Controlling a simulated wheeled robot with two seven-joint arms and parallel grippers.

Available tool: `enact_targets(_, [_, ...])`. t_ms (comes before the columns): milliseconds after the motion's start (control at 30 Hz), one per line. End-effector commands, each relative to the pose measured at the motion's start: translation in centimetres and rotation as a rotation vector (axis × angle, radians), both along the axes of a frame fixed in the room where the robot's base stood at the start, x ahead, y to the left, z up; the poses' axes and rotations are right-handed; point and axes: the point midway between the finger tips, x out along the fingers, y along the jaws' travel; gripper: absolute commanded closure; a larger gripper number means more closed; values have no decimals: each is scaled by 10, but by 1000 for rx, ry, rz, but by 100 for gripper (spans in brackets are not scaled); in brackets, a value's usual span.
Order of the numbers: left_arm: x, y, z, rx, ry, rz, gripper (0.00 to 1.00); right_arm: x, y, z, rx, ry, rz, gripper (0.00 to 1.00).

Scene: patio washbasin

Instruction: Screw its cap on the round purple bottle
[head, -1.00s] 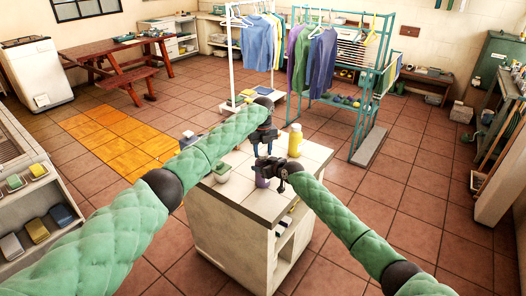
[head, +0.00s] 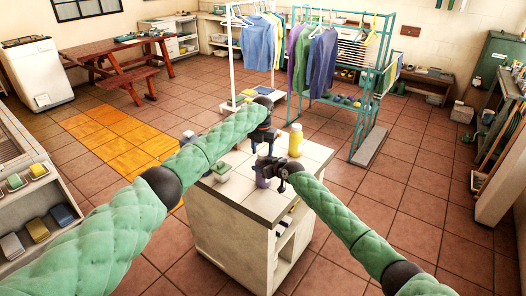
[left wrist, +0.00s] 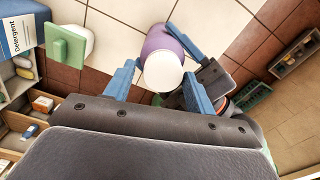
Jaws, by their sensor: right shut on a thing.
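The round purple bottle (head: 262,182) stands near the front corner of the white cabinet's top. My right gripper (head: 272,170) is shut on it from the right. In the left wrist view the bottle (left wrist: 160,40) has a round white cap (left wrist: 163,72) over its top. I cannot tell how tightly the cap sits. My left gripper (head: 264,147) is above the bottle, pointing down. In the left wrist view its blue fingers (left wrist: 160,85) are apart on either side of the cap, with a gap showing. A blue finger of my right gripper (left wrist: 183,42) shows beside the bottle.
A blue-and-white detergent box (left wrist: 22,32) shows in the left wrist view. The top's right part is clear.

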Motion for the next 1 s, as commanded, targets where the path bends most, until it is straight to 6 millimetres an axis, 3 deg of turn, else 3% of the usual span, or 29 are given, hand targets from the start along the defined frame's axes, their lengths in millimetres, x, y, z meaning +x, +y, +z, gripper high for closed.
enact_targets(567, [-2, -4, 0, -1, 5, -4, 37, 0, 0, -1, 0, 1, 0, 100])
enact_targets(1000, [-2, -4, 44, -2, 2, -5, 37, 0, 0, -2, 0, 3, -1, 100])
